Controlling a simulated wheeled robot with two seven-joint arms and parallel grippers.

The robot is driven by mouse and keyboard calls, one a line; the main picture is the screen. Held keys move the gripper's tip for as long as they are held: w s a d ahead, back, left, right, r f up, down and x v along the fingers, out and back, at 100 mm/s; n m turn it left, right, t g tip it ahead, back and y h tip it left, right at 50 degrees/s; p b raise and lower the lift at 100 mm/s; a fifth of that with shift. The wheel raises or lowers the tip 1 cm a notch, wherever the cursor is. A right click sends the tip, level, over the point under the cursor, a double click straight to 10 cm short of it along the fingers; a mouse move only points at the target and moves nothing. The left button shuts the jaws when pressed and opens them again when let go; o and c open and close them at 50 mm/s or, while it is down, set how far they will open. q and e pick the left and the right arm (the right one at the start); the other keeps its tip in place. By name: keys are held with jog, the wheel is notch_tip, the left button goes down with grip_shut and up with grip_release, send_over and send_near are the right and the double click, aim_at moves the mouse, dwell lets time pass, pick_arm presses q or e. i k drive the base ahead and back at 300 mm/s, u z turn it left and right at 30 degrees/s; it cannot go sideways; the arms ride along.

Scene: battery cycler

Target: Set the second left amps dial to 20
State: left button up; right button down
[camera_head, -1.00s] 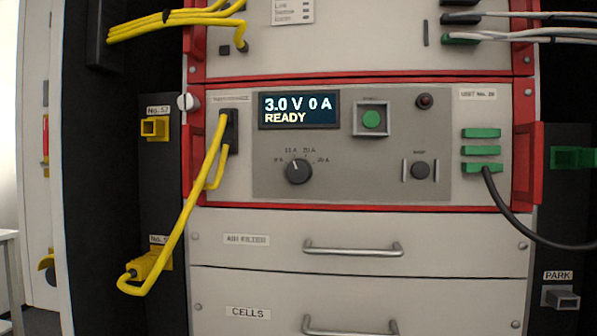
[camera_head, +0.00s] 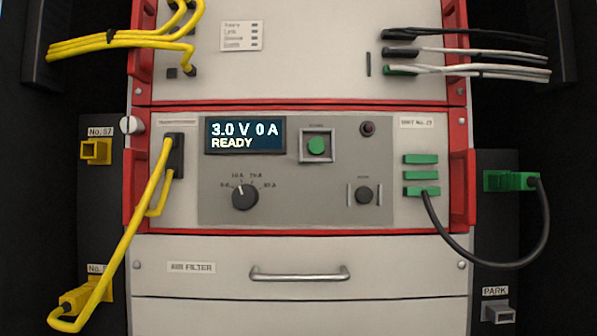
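A black round amps dial (camera_head: 245,197) sits on the grey panel of the red-framed unit, below the display. Small printed amp marks ring its upper side, and its white pointer line points up and slightly left, near the mark that seems to read 10 A. The display (camera_head: 245,135) reads 3.0 V 0 A, READY. Only this one amps dial shows in the view. Neither of my grippers is in view.
A green button (camera_head: 316,147) and a small black knob (camera_head: 363,195) are right of the dial. A yellow cable (camera_head: 140,225) hangs at left, a black cable (camera_head: 450,240) at right. A drawer handle (camera_head: 300,275) protrudes below. The dial's front is clear.

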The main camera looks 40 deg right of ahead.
aim_at(244, 197)
jog(key=z, duration=1.4)
jog(key=k, duration=1)
jog(key=u, duration=1.25)
jog(key=i, duration=0.5)
